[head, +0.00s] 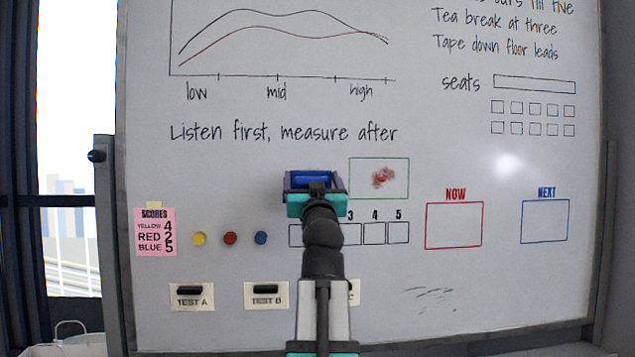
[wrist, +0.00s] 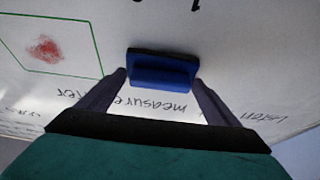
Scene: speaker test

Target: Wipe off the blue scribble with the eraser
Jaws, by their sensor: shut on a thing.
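My gripper (head: 316,192) is in front of the whiteboard, just left of a green-outlined box (head: 409,178). It is shut on a blue eraser (head: 312,180) with a dark pad. The eraser also shows between the fingers in the wrist view (wrist: 163,72), its pad toward the board. I cannot tell whether the pad touches the board. A red smudged scribble (head: 383,177) is inside the green box; it also shows at upper left in the wrist view (wrist: 45,50). No blue scribble shows in either view; my gripper and arm hide part of the board.
The whiteboard (head: 390,262) carries writing and curves above, and numbered boxes partly behind my arm. Yellow (head: 199,239), red (head: 230,238) and blue (head: 261,238) round magnets sit left of them. Holders labelled TEST A (head: 191,297) and TEST B (head: 266,296) are below. Dark streaks (head: 430,295) mark the lower right.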

